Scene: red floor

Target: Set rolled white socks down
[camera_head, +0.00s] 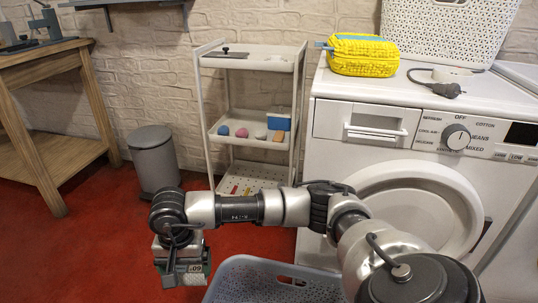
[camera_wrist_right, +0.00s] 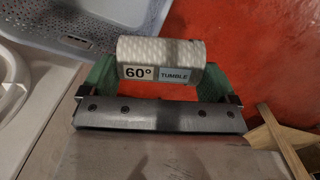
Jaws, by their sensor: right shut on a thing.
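The rolled white socks (camera_wrist_right: 160,50) are a small white textured roll with labels reading "60°" and "TUMBLE" in the right wrist view. My right gripper (camera_wrist_right: 158,80) is shut on them, one green finger at each end of the roll. In the head view my right gripper (camera_head: 182,272) hangs at the lower left over the red floor, with the labelled roll (camera_head: 196,268) partly showing in it. It is left of the pale laundry basket (camera_head: 268,272). What lies directly under the socks is hidden. My left gripper is not in view.
A washing machine (camera_head: 350,150) stands at the right with a yellow pouch (camera_head: 363,55) and a white basket (camera_head: 447,28) on top. A shelf trolley (camera_head: 203,105), a grey bin (camera_head: 153,160) and a wooden table (camera_head: 45,75) stand behind. Red floor (camera_head: 100,240) is clear at left.

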